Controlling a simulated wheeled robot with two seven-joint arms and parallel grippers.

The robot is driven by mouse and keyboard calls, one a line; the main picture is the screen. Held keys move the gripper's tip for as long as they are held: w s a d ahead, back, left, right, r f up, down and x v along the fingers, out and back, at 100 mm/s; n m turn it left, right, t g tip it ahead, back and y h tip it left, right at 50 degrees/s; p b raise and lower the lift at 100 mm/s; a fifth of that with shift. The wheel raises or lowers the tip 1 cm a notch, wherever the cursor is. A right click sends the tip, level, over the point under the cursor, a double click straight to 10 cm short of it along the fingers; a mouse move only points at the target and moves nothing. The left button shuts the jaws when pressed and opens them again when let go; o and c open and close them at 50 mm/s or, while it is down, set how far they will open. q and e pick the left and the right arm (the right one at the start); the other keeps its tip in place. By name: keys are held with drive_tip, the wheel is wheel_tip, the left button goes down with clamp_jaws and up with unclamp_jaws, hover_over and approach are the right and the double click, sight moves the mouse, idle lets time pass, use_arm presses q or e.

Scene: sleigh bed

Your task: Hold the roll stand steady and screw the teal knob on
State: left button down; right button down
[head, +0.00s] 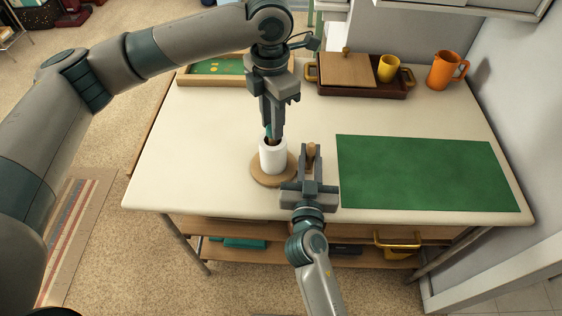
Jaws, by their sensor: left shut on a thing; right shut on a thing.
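The roll stand has a round wooden base (260,175) near the front middle of the table and carries an upright white roll (273,157). My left gripper (272,134) points down right over the top of the roll. It is shut on the teal knob (267,130), of which only a sliver shows beside the fingers. Whether the knob touches the stand's post is hidden. My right gripper (311,151) comes from the front, just right of the roll. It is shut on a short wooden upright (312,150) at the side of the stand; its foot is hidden.
A green mat (425,172) covers the right of the table. The table's left is clear.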

use_arm(q)
drive_tip(key=c, duration=1.4)
unclamp_jaws()
drive_tip(key=c, duration=0.3)
drive_tip(key=shift+c, duration=0.2)
drive_tip(key=n, duration=1.1)
clamp_jaws()
